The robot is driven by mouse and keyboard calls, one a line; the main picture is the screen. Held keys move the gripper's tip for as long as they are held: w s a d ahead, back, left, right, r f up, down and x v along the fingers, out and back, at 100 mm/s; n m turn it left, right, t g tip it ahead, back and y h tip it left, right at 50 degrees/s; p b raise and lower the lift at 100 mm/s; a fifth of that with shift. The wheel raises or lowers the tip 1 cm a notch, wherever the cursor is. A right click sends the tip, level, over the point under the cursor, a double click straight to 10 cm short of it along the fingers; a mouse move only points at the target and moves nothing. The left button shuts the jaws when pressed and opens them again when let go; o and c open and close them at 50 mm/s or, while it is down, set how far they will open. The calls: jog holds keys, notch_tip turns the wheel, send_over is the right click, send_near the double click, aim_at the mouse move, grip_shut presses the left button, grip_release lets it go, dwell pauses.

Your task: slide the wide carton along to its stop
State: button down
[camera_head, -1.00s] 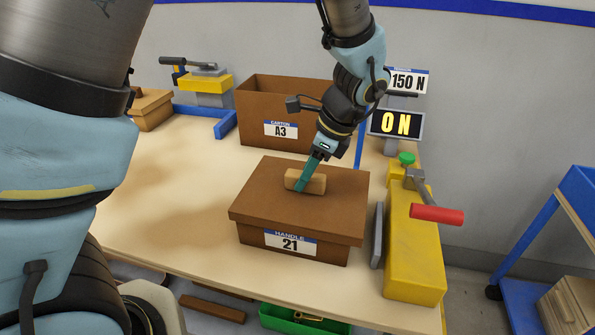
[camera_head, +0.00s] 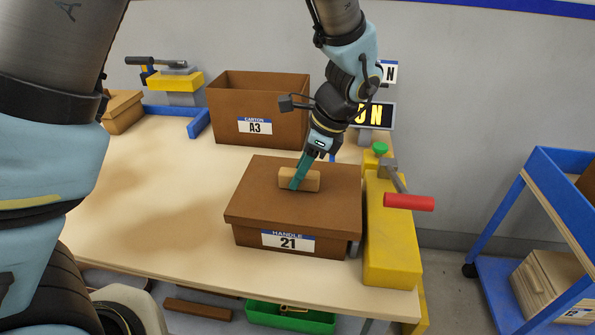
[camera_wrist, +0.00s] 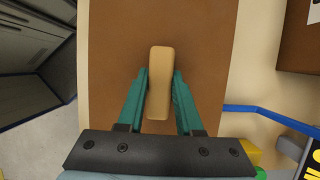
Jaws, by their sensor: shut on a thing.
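The wide lidded brown carton (camera_head: 335,205), labelled HANDLE 21, sits upright on the wooden table. A light wooden handle (camera_head: 312,181) is on its lid. My gripper (camera_head: 298,179) reaches down from above, and its teal fingers are shut on the handle. In the wrist view, the fingers of my gripper (camera_wrist: 159,80) lie on both sides of the handle (camera_wrist: 159,55), above the brown lid (camera_wrist: 205,55). The carton's right side is close against the yellow clamp block (camera_head: 392,240). A grey pad shows only as a sliver there, so contact cannot be told.
An open carton (camera_head: 235,100) labelled A3 stands behind, beside a blue rail (camera_head: 198,122). A red-handled lever (camera_head: 408,202) and green knob (camera_head: 380,148) top the clamp block. A lit display (camera_head: 376,115) stands behind. The table's left part (camera_head: 150,200) is clear.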

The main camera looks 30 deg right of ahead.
jog(key=shift+s+d+p, duration=0.25)
jog(key=shift+d+p, duration=0.05)
jog(key=c, duration=0.5)
grip_release()
jog(key=shift+r, duration=0.1)
jog(key=v, duration=1.2)
jog(key=w+a+f+n+g+h, duration=0.1)
jog(key=w+a+f+n, duration=0.1)
jog(key=w+a+n, duration=0.65)
jog(key=w+a+f+n+g+h, duration=0.15)
jog(key=w+a+n, duration=0.35)
jog(key=a, duration=0.6)
jog(key=a+f+n+t, duration=0.1)
jog(key=a+f+n, duration=0.1)
jog(key=a+n, duration=1)
jog(key=a+h, duration=0.1)
jog(key=a, duration=0.7)
jog(key=shift+w, duration=0.35)
